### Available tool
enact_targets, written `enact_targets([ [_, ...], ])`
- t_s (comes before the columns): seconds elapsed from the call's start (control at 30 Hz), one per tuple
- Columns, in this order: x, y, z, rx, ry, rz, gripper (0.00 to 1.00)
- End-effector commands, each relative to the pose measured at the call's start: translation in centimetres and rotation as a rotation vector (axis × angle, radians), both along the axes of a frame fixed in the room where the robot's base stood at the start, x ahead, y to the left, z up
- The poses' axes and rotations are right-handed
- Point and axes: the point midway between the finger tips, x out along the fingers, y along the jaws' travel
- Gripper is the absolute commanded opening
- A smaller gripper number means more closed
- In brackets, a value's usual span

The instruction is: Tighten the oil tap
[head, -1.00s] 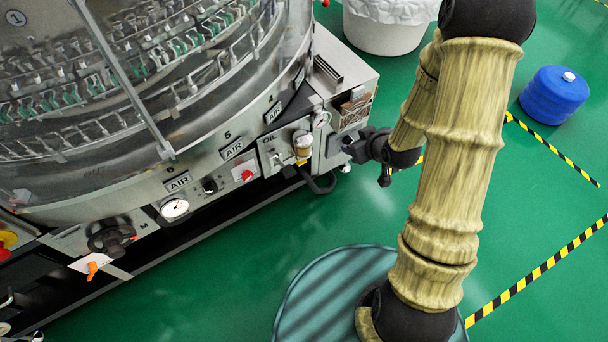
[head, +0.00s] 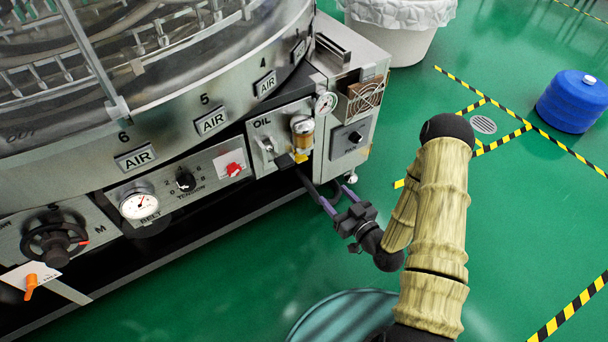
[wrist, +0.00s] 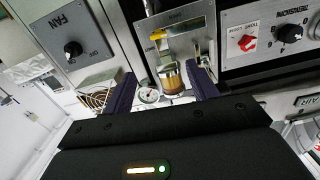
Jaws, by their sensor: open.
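The OIL panel (head: 276,124) is on the machine's front, with a small metal lever tap (head: 267,146) on its left side. An amber oil cup (head: 302,135) hangs at the panel's right, with a yellow part below it. My gripper (head: 336,199) is open and empty, below and to the right of the panel, with its purple fingers pointing toward the machine. In the wrist view the scene is upside down; the oil cup (wrist: 172,80) appears between the fingertips but still beyond them. The tap is small there and hard to make out.
A pressure gauge (head: 326,103) and a dark-knobbed FAN box (head: 350,138) sit right of the OIL panel. A red switch (head: 234,169) and the TENSION knob (head: 185,180) are to its left. Green floor is open to the right.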

Motion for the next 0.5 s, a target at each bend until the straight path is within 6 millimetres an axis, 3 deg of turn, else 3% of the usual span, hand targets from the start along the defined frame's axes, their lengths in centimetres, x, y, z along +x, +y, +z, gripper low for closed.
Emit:
enact_targets([
  [0.07,-0.24,-0.11,-1.23,0.026,-0.015,-0.011,0.58],
  [0.5,-0.15,-0.04,-0.97,0.037,-0.026,-0.014,0.58],
])
